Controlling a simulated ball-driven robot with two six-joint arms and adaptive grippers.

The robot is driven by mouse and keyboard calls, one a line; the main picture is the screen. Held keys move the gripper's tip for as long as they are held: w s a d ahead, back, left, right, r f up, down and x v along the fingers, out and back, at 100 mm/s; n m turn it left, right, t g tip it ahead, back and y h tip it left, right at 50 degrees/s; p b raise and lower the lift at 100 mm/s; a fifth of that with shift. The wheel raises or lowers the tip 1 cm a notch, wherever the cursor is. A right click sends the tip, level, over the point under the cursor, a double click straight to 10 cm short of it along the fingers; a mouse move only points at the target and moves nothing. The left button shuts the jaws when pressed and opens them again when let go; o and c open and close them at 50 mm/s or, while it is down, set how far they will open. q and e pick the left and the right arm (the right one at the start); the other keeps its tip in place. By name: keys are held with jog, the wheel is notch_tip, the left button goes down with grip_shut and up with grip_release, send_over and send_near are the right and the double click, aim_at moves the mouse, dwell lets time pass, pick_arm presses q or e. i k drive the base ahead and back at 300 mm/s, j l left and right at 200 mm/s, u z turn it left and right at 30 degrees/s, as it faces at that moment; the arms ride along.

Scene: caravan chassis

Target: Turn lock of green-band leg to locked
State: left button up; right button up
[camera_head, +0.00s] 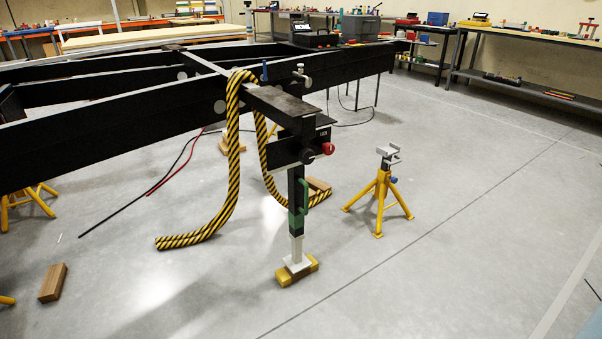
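The green-band leg (297,200) hangs upright below the near corner of the black chassis. It has a green band and a green handle (304,197) on its side. Its silver foot (298,261) stands on a yellow-brown block (297,271) on the floor. At its top is a black housing with a red knob (328,149) on the right side and a dark round part (307,156) beside it. The label on the housing is too small to read surely, and I cannot tell the lock's position. Neither of my grippers is in view.
The black chassis beam (120,130) fills the left. A black-and-yellow striped hose (233,150) drapes over it beside the leg to the floor. A yellow jack stand (380,190) stands right of the leg. A wooden block (53,283) lies front left. Floor at front right is clear.

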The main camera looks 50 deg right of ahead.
aim_at(329, 149)
jog(key=z, duration=1.45)
